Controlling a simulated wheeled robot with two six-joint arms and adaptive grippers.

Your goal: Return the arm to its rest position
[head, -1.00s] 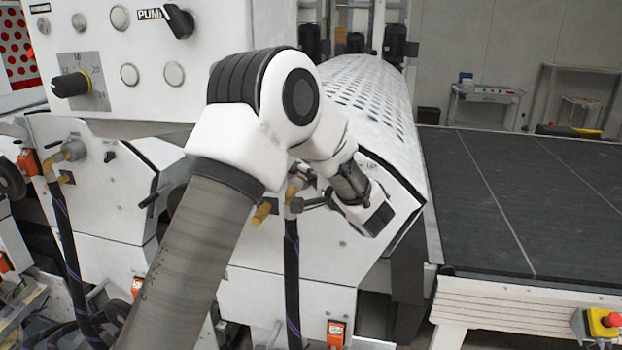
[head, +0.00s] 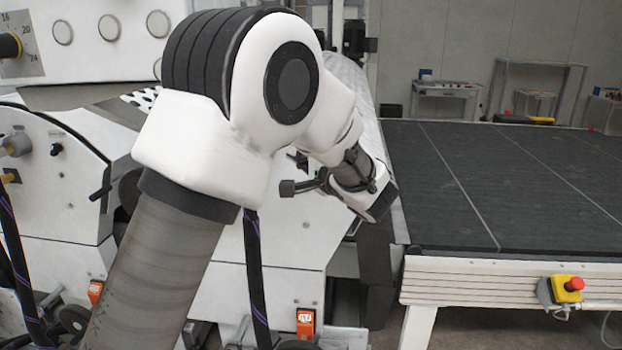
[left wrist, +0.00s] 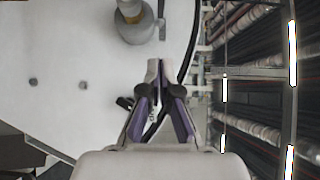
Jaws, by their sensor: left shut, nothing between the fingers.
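My left arm (head: 185,245) rises from the bottom left of the head view. It bends at a white and black joint and slopes down right to my left wrist (head: 355,170). The fingers are hard to make out in the head view. In the left wrist view my left gripper (left wrist: 154,66) points up the picture, its tips together and empty. A white panel (left wrist: 70,90) lies behind the fingers. I cannot tell the gap between tips and panel. My right gripper is not in view.
The white coating machine (head: 60,190) with hoses stands close behind the arm. A dark conveyor bed (head: 480,180) lies to the right, with a red stop button (head: 573,284) on its front. A pipe fitting (left wrist: 136,25) is above the fingertips in the left wrist view. Grey floor shows lower right.

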